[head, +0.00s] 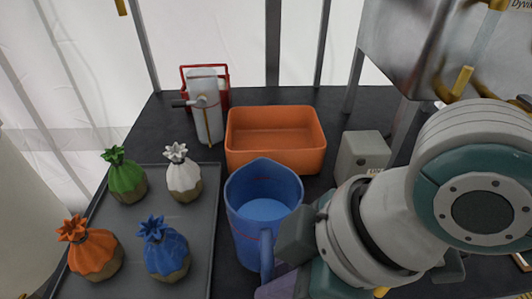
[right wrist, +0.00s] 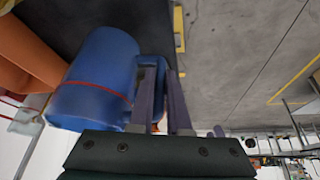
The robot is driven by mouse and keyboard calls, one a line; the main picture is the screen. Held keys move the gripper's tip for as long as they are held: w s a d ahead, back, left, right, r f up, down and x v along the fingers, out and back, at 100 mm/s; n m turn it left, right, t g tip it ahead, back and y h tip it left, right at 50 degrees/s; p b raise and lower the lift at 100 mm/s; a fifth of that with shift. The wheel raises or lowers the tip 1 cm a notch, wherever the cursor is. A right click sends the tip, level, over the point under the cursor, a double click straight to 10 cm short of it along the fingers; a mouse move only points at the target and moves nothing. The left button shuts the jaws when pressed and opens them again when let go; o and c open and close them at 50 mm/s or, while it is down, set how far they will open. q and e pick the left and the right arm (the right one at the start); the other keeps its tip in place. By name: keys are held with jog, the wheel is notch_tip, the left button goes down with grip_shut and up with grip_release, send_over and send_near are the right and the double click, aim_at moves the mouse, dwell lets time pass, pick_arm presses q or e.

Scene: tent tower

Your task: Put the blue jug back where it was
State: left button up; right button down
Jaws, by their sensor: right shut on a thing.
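The blue jug (head: 250,232) is upright near the front middle of the dark table, between the grey tray and my right arm. Light blue shows inside it, and a red line runs round its side. My right gripper (head: 270,279) is shut on the jug's handle, which faces the front. In the right wrist view the jug (right wrist: 95,75) lies left of the fingers (right wrist: 162,105), with the handle between them. Whether the jug's base touches the table is hidden. My left gripper is out of view.
An orange bin (head: 275,160) stands right behind the jug. The grey tray (head: 207,235) at left holds several pouch-like items in green, white, orange and blue. A red-and-white device (head: 208,122) and a grey box (head: 361,157) stand farther back.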

notch_tip(320, 180, down, 4)
jog(key=shift+b, duration=0.4)
jog(key=shift+f, duration=0.1)
jog(key=c, duration=0.9)
grip_release()
